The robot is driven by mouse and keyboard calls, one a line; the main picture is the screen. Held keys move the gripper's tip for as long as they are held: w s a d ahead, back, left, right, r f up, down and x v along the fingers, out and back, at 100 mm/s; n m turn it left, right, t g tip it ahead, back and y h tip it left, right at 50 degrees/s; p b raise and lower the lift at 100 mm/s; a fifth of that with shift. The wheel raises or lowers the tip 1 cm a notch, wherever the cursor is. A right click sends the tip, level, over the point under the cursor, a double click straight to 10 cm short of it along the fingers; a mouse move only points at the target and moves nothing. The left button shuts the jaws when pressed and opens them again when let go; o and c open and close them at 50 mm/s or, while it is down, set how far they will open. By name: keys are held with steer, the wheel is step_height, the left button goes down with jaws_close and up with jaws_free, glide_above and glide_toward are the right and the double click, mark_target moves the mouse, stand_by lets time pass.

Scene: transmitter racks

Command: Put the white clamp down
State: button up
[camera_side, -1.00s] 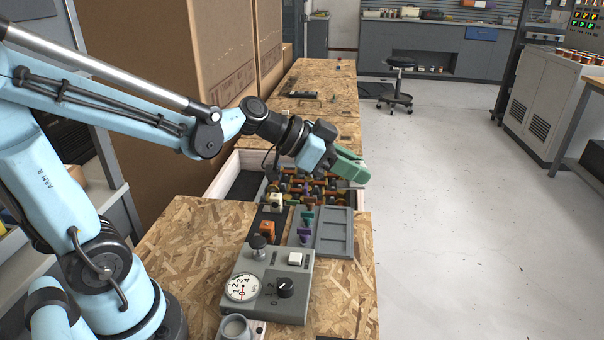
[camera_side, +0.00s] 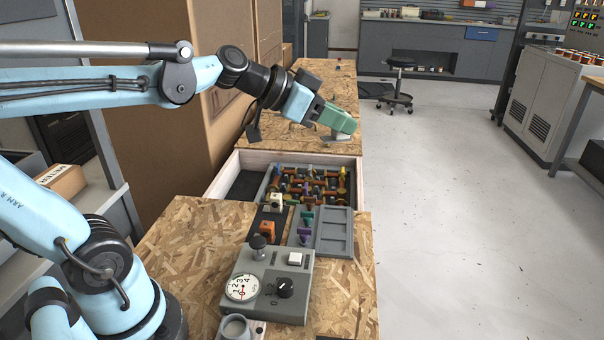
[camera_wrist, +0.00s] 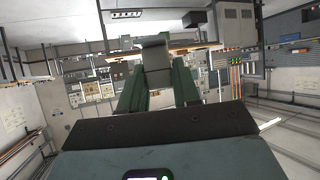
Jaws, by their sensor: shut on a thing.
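My gripper (camera_side: 343,124) has green fingers and is out over the far part of the chipboard bench, beyond the open drawer. It is shut on a pale grey-white piece, taken to be the white clamp (camera_side: 335,138), which shows just below the fingers. In the wrist view the piece (camera_wrist: 154,55) sits between the fingertips and looks grey in shade. Whether it touches the bench cannot be told. A separate cream-white block (camera_side: 277,202) stands near the drawer's front, behind an orange block (camera_side: 267,231).
The open drawer (camera_side: 344,166) holds a rack of orange and dark parts (camera_side: 312,183). A grey tray (camera_side: 335,232) lies to its front right. A grey control box (camera_side: 268,285) with a dial stands on the near bench. Tall cardboard boxes (camera_side: 150,90) stand at left.

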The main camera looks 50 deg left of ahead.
steer(key=d+f+m+g+h, duration=0.1)
steer(key=d+f+m+h, duration=0.1)
steer(key=f, duration=0.5)
steer(key=s+d+f+m+g+h, duration=0.1)
steer(key=d+f+m+h, duration=0.1)
steer(key=d+f, duration=0.3)
step_height(320, 180, down, 2)
steer(key=shift+s+d+m+g, duration=0.2)
steer(key=shift+s+m+g, duration=0.1)
steer(key=shift+g, duration=0.1)
steer(key=w+a+f, duration=0.2)
steer(key=a, duration=0.1)
steer(key=w+a+f, duration=0.1)
steer(key=a+f, duration=0.1)
steer(key=a, duration=0.1)
steer(key=w+a+f, duration=0.2)
steer(key=a+f, duration=0.1)
steer(key=a, duration=0.1)
steer(key=shift+w+a, duration=0.1)
steer(key=shift+w, duration=0.2)
steer(key=shift+f, duration=1.8)
steer(key=shift+f, duration=0.2)
steer(key=o, duration=1.1)
steer(key=shift+c, duration=0.2)
